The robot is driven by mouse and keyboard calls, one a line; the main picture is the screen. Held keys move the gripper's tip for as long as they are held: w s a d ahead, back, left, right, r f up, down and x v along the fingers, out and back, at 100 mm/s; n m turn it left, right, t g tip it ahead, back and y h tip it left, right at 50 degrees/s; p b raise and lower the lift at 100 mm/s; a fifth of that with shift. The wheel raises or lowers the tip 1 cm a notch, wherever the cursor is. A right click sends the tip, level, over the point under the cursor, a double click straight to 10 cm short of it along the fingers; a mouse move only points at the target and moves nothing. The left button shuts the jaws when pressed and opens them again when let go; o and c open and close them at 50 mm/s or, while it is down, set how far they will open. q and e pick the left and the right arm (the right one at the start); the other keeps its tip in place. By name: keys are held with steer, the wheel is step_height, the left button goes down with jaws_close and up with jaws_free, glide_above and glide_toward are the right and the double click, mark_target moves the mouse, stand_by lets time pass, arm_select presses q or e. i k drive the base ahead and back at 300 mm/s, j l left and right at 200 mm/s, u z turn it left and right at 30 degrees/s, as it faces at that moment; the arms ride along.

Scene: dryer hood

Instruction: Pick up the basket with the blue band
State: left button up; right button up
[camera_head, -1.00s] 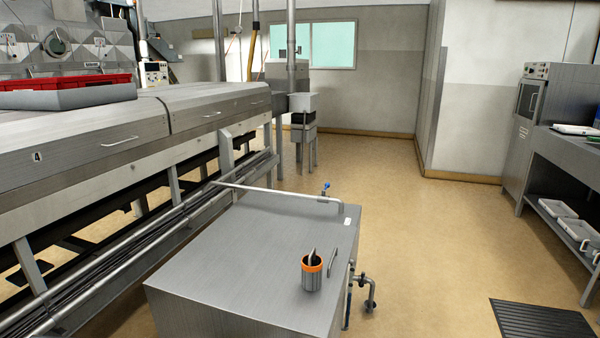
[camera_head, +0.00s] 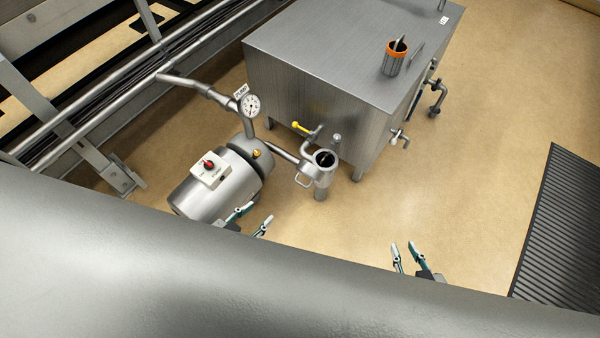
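I see no basket with a blue band in this view. A small grey cup-like container with an orange band (camera_head: 394,59) stands upright on the metal tank, with something sticking out of its top. My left gripper (camera_head: 259,213) is open and empty, in front of the pump motor. My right gripper (camera_head: 403,246) is open and empty over the tan floor, well short of the tank. The lower parts of both grippers are hidden by a large grey surface.
A large rounded grey surface (camera_head: 250,290) fills the bottom. Ahead are a metal tank (camera_head: 330,45), a pump motor (camera_head: 215,180) with a gauge (camera_head: 250,105), and an upright pipe fitting (camera_head: 322,175). A black ribbed mat (camera_head: 565,225) lies right. Floor (camera_head: 470,190) is clear between tank and mat.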

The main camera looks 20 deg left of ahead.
mark_target(324, 165)
steer(key=k+j+u, duration=0.1)
steer(key=k+u, duration=0.2)
steer(key=k, duration=0.25)
steer(key=i+l+u, duration=0.15)
steer(key=l, duration=0.2)
steer(key=i+l+u, duration=0.15)
steer(key=l, duration=0.2)
steer(key=i+l+u, duration=0.2)
steer(key=l, duration=0.15)
steer(key=i+l+u, duration=0.15)
steer(key=l, duration=0.25)
steer(key=i+l+u, duration=0.15)
steer(key=l, duration=0.25)
steer(key=l+u, duration=0.15)
steer(key=l, duration=0.25)
steer(key=j+z, duration=0.15)
steer(key=z, duration=0.2)
steer(key=j+z, duration=0.15)
steer(key=z, duration=0.2)
steer(key=i, duration=0.05)
